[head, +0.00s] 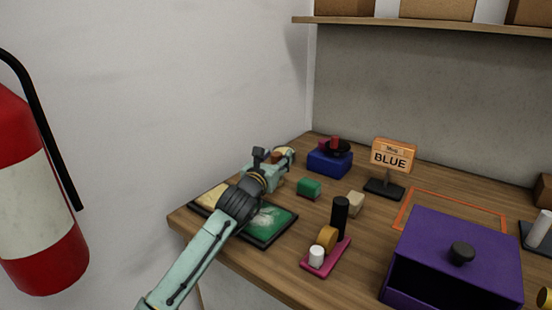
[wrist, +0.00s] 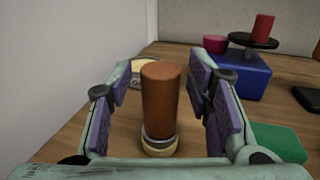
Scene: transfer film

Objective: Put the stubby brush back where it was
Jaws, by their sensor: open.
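A short brown cylinder with a grey band and a cream lower end, which looks like the stubby brush (wrist: 160,100), stands upright on the wooden table in the wrist view. My gripper (wrist: 162,78) is open, with one purple-padded finger on each side of it and a visible gap to both. In the head view my gripper (head: 275,166) is at the table's far left part, and only a bit of the brown brush (head: 276,156) shows past it. The brush's foot is hidden there.
A cream round piece (wrist: 137,73) lies behind the brush. A green block (head: 309,187) and a blue box (head: 329,163) are to the right. A green-topped panel (head: 272,224) lies below my arm.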

